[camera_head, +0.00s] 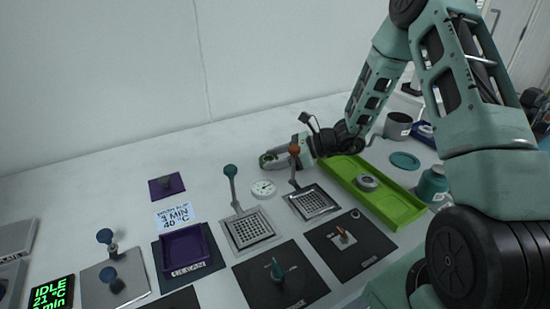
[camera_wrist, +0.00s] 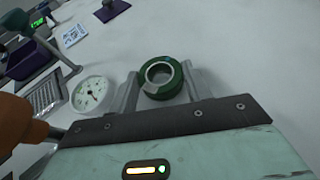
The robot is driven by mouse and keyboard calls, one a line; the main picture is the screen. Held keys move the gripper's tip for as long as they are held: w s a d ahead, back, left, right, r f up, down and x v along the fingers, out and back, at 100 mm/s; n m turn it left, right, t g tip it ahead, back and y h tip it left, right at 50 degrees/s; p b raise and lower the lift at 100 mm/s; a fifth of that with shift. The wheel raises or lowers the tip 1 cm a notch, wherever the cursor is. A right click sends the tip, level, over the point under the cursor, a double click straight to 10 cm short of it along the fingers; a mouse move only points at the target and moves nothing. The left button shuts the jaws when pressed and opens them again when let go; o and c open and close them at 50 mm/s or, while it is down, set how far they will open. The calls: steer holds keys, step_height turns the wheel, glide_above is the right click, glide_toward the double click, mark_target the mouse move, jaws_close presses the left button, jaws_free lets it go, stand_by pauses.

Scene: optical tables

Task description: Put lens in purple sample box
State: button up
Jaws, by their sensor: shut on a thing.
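The lens (camera_wrist: 161,77) is a dark green ring with a pale inner rim. It sits between the two fingers of my gripper (camera_wrist: 161,88), which is shut on it. In the head view my gripper (camera_head: 275,160) is low over the white table, behind the dial, and the lens shows only as a small green patch at its tip. The purple sample box (camera_head: 186,249) is a shallow open tray on a dark plate, in front and to the left of my gripper. It shows partly at the left of the wrist view (camera_wrist: 32,62); no contents are visible in it.
A round white dial (camera_head: 263,189) and two lever stands, one teal-knobbed (camera_head: 230,171) and one orange-knobbed (camera_head: 294,150), stand near my gripper. A green tray (camera_head: 402,213) holds a grey ring (camera_head: 367,182). A purple pad (camera_head: 166,186) lies behind the sample box. The back left table is clear.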

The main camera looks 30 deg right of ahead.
steer(key=shift+f, duration=0.2)
steer(key=o, duration=1)
steer(key=shift+r, duration=0.1)
